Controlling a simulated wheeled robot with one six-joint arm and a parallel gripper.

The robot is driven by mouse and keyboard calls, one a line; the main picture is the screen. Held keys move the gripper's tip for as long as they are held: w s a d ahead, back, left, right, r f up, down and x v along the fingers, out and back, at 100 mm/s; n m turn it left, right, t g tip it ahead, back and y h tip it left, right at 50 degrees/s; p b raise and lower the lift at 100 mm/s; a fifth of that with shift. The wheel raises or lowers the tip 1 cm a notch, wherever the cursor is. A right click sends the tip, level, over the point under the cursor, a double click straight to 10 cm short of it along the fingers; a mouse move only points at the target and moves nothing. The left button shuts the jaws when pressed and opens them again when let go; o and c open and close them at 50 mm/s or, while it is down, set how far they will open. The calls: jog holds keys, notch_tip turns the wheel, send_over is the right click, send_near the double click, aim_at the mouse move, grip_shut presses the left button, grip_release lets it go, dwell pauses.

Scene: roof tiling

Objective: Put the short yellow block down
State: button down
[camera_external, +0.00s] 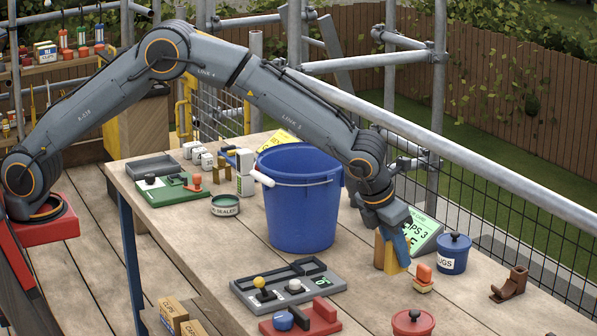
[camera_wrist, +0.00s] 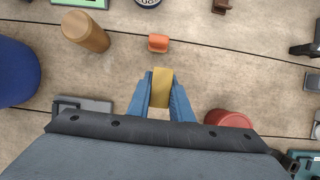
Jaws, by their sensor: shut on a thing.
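The short yellow block (camera_wrist: 162,88) is between the two blue fingers of my gripper (camera_wrist: 163,97) in the wrist view. In the outside view my gripper (camera_external: 402,245) points down over the table, right of the blue bucket, and the block (camera_external: 393,262) shows partly behind a finger. The gripper is shut on the block. Whether the block's underside touches the table cannot be told. A tan wooden cylinder (camera_wrist: 86,31) stands close by, apart from the block in the wrist view. The wooden table (camera_external: 190,230) lies beneath.
An orange piece (camera_wrist: 158,43) lies just beyond the fingertips; outside, it (camera_external: 424,271) sits above something yellow. A blue bucket (camera_external: 300,210), a dark blue pot (camera_external: 454,254), a red pot (camera_external: 413,322) and a brown boot-shaped piece (camera_external: 510,284) stand around. Bare table lies between them.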

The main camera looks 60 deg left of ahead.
jog(key=shift+f+p, duration=1.05)
jog(key=shift+f, duration=2.9)
jog(key=shift+f, duration=0.15)
jog(key=c, duration=1.6)
grip_release()
